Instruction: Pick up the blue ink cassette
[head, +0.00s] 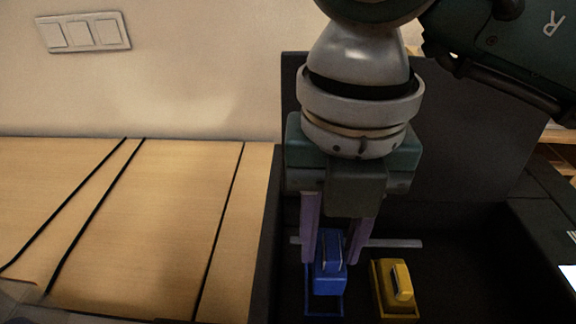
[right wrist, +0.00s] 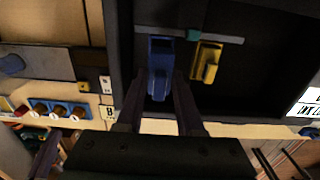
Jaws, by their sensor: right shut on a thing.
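The blue ink cassette (head: 329,262) is upright in a dark bin, at the lower middle of the head view. It also shows in the right wrist view (right wrist: 160,77). My right gripper (head: 334,260) comes down from above, with one purple finger on each side of the cassette. It is shut on the cassette. A blue frame shows around the cassette's lower end; I cannot tell whether the cassette is clear of it.
A yellow cassette (head: 398,283) stands close to the right of the blue one. A grey bar (head: 395,243) runs behind both. The dark bin's walls (head: 268,235) rise around them. A wooden surface (head: 150,220) with black lines lies to the left.

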